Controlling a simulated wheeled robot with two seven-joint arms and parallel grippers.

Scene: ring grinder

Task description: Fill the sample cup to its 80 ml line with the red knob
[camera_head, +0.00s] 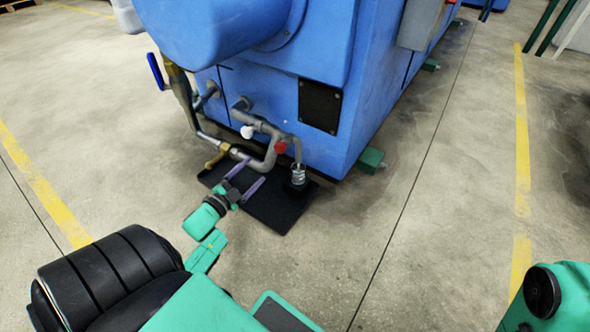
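The red knob (280,147) sits on the grey piping at the front of the blue machine. The sample cup (298,174), small and clear, stands upright under the down-turned pipe end, to the right of and below the knob. Its fill level and 80 ml line are too small to read. My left gripper (256,171) is open and empty, with its two purple fingers apart. It points up toward the pipes, below and left of the red knob and left of the cup, apparently touching neither. My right gripper is out of view; only part of my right arm shows at the lower right.
The blue machine (270,75) fills the upper middle. A black mat (275,213) lies under the cup. The floor to the right is clear.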

